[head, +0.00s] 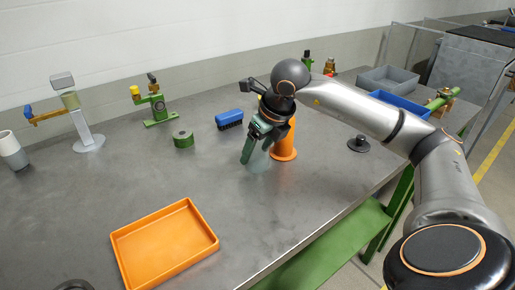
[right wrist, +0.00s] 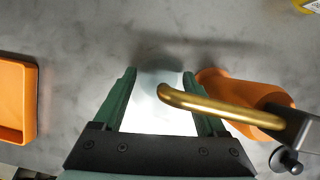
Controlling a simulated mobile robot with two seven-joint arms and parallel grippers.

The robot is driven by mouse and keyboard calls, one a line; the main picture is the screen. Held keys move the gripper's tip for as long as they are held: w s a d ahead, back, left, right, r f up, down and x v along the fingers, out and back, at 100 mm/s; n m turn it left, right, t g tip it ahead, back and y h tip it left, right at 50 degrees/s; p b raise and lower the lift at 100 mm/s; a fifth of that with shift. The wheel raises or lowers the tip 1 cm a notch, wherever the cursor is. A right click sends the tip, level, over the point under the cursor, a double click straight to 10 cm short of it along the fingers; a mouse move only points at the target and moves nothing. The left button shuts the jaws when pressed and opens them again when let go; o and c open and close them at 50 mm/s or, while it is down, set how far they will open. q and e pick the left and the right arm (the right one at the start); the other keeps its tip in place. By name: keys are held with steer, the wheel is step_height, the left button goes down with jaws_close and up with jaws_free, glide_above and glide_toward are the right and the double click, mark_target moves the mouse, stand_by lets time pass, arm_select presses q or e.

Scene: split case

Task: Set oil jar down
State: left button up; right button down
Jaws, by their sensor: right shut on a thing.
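My right gripper (head: 258,152) has its green fingers closed around a pale, clear jar (head: 258,163), which I take for the oil jar. The jar is low over the grey table and partly hidden; I cannot tell whether it touches the surface. In the right wrist view the jar (right wrist: 160,112) shows bright white between the fingertips (right wrist: 160,88). A brass spout (right wrist: 220,107) crosses over the right finger and ends above the jar. The spout belongs to an orange stand (head: 284,145), which stands just right of the gripper. My left gripper is not in view.
An orange tray (head: 165,243) lies at the front left. A blue brush (head: 229,119) and green ring (head: 183,139) lie behind the gripper. A black knob-topped piece (head: 358,144) sits to the right, near grey and blue bins (head: 388,79). Table between tray and gripper is clear.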

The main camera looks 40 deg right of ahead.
steer(key=shift+c, duration=1.6)
jaws_free()
steer(key=o, duration=0.3)
steer(key=shift+r, duration=0.15)
steer(key=shift+p+v, duration=1.4)
steer(key=shift+v, duration=4.55)
